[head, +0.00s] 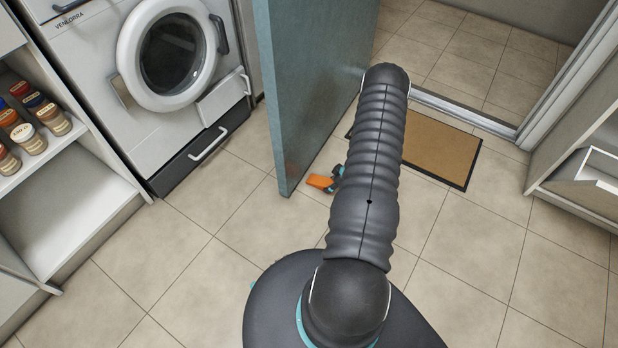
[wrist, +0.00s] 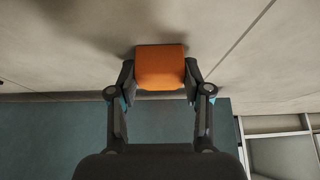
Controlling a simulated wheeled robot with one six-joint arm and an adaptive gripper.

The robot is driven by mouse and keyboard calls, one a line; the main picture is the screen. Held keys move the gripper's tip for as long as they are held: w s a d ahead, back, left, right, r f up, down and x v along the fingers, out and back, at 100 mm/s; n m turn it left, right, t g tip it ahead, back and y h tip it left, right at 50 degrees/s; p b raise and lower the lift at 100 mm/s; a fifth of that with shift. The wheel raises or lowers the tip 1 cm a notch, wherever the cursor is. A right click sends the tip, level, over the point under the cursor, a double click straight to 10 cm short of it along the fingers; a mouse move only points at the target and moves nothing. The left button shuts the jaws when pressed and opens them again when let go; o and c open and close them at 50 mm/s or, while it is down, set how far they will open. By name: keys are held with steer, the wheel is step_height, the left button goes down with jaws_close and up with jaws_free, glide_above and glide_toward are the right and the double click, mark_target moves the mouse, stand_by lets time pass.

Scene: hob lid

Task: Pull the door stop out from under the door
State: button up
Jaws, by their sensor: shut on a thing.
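The orange door stop (head: 320,182) is on or close to the tiled floor, just right of the lower near corner of the teal door (head: 312,85). In the wrist view the stop (wrist: 160,68) sits between my two fingertips, and the door (wrist: 50,135) fills the lower part. My gripper (head: 336,178) is shut on the stop, with a finger at each side (wrist: 160,78). My arm hides part of the gripper in the head view. I cannot tell whether any of the stop is still under the door.
A brown doormat (head: 440,148) lies before the threshold at the right of the door. A washing machine (head: 150,90) and a shelf with jars (head: 45,115) stand at the left. A white cabinet (head: 585,170) stands at the right. The near floor is clear.

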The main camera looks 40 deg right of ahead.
steer(key=shift+s+d+f, duration=0.1)
steer(key=shift+s+d, duration=0.35)
steer(key=shift+s, duration=0.45)
steer(key=shift+s+d, duration=0.4)
steer(key=shift+s, duration=0.45)
step_height(320, 180, up, 8)
steer(key=p, duration=0.6)
stand_by(0.5)
